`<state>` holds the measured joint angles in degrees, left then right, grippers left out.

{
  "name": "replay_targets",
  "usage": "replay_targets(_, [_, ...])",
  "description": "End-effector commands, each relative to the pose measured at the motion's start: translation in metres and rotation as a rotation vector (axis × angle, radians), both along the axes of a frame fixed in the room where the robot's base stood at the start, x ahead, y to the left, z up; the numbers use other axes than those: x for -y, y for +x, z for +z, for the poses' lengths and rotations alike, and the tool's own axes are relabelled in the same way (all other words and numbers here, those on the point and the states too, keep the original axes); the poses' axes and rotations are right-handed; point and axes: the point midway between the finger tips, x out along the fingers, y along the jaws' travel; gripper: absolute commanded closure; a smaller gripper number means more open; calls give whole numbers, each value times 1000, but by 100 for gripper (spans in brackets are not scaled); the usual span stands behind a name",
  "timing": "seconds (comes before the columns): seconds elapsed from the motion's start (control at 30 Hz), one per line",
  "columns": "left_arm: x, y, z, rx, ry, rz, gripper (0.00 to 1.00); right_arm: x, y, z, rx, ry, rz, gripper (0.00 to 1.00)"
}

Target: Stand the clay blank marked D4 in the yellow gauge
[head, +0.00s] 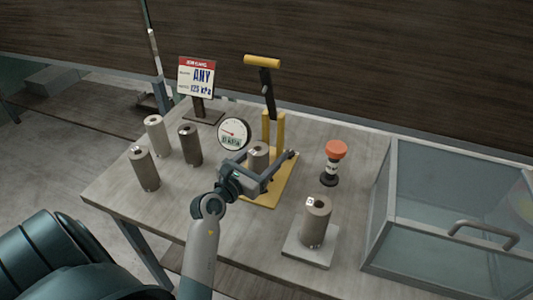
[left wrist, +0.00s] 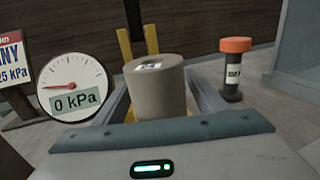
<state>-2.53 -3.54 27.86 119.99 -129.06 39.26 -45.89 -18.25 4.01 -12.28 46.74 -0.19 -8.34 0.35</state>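The yellow gauge (head: 284,186) stands mid-table with a yellow-handled lever. A grey-brown clay blank (head: 258,153) stands upright at it, between the fingers of my left gripper (head: 270,172). In the left wrist view this blank (left wrist: 160,90) has a tag on top, too blurred to read, and yellow shows below it. The fingers lie either side of it, apparently with gaps; its foot is hidden. The dial (left wrist: 73,87) reads 0 kPa. I cannot tell which blank is D4. My right gripper is not in view.
Other blanks stand at left: a pale one (head: 155,134), a dark one (head: 190,146) and one in front (head: 144,169). Another blank (head: 315,224) stands on a pale slab (head: 308,255). An orange-topped post (head: 334,160), a sign (head: 197,77) and a glass case (head: 430,235) flank the gauge.

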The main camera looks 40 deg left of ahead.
Motion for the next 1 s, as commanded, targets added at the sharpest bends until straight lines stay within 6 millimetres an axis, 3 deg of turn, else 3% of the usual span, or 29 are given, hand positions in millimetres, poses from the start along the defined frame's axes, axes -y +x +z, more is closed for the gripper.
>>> replay_targets(0.3, [0, 0, 3, 0, 1, 1, 35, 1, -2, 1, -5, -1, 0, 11])
replay_targets(0.43, [-1, -12, 1, -1, 1, 1, 35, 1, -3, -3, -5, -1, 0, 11])
replay_targets(0.57, [-1, -30, 0, -2, 1, 1, 35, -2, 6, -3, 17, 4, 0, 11])
replay_targets(1.0, [-3, -104, 0, -2, 1, 1, 35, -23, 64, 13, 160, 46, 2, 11])
